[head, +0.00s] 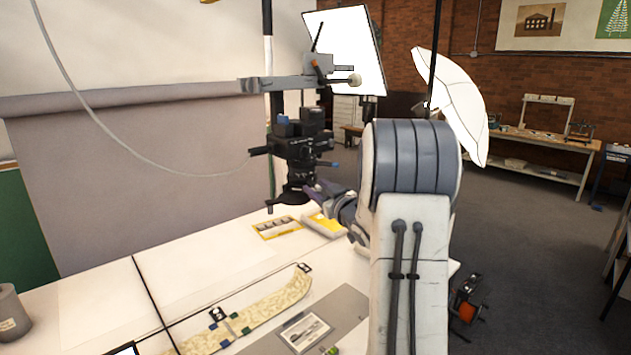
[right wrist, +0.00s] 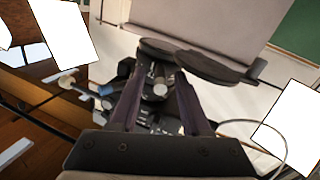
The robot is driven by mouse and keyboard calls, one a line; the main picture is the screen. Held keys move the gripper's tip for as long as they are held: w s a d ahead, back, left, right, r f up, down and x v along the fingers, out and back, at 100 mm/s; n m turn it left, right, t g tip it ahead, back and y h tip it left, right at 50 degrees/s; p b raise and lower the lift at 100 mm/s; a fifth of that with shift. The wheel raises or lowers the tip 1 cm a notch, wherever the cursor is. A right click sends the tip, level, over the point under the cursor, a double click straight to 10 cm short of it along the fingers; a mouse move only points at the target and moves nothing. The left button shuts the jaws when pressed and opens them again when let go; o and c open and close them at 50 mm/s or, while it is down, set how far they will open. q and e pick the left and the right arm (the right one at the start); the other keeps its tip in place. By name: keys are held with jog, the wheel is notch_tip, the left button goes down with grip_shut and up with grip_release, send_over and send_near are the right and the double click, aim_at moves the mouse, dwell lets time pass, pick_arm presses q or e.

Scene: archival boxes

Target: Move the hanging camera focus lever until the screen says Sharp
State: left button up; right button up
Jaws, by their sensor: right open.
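The hanging camera (head: 298,145) is a dark body on a clamp above the table, with a round black part at its lower end. In the right wrist view a blue tip (right wrist: 106,90) shows just left of my fingers. My right gripper (head: 318,190) is at the camera's lower right, partly hidden by my arm. In the right wrist view its two fingers (right wrist: 160,78) are apart, with camera parts (right wrist: 158,90) behind and between them; contact is unclear. No readable screen shows. My left gripper is out of view.
The white table (head: 95,295) bears a long patterned strip (head: 265,305), a grey board with a photo (head: 305,330), and yellow-edged cards (head: 277,228). A grey cylinder (head: 12,312) stands at left. A pale cable hangs to the camera. A white umbrella (head: 452,105) stands behind right.

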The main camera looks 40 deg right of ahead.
jog(key=shift+w+d, duration=0.1)
jog(key=shift+w, duration=0.5)
grip_shut()
dwell(1.1)
